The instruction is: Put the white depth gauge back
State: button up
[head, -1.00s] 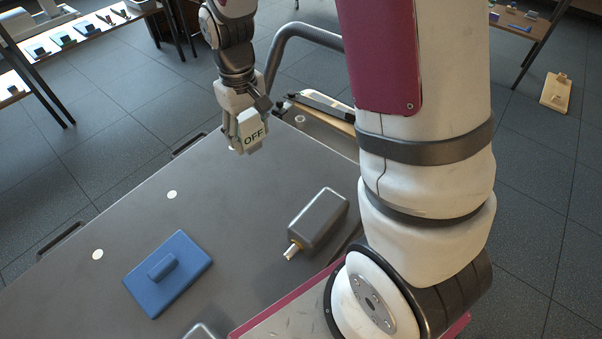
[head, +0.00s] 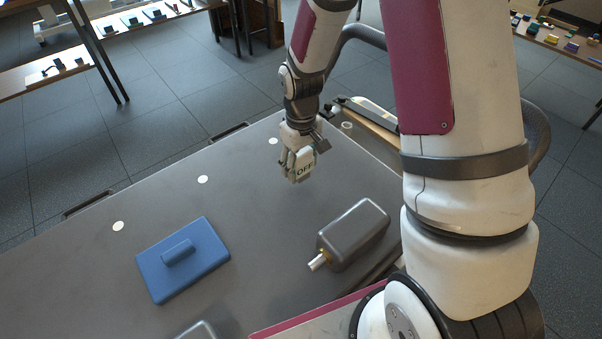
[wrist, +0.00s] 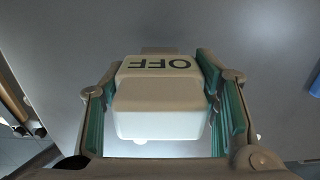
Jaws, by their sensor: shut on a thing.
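My gripper (head: 298,176) is shut on a white block marked "OFF" (head: 305,169), above the far part of the grey deck. In the wrist view the white block (wrist: 158,108) sits between the green-padded fingers, its lettering upside down. I cannot tell from the pictures whether this block is the white depth gauge. The gripper is apart from the blue block and the grey box on the deck.
The grey deck (head: 95,275) carries a blue plate with a raised grip (head: 183,262), a grey box with a metal stub (head: 352,236) and several white dots. Tables with small items (head: 150,18) stand beyond. The middle of the deck is clear.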

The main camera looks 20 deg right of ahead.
aim_at(301, 172)
jog(key=shift+f+b, duration=0.4)
jog(key=shift+f, duration=1.05)
jog(key=shift+f, duration=0.2)
jog(key=o, duration=1.4)
jog(key=shift+c, duration=0.2)
jog(key=shift+r, duration=0.1)
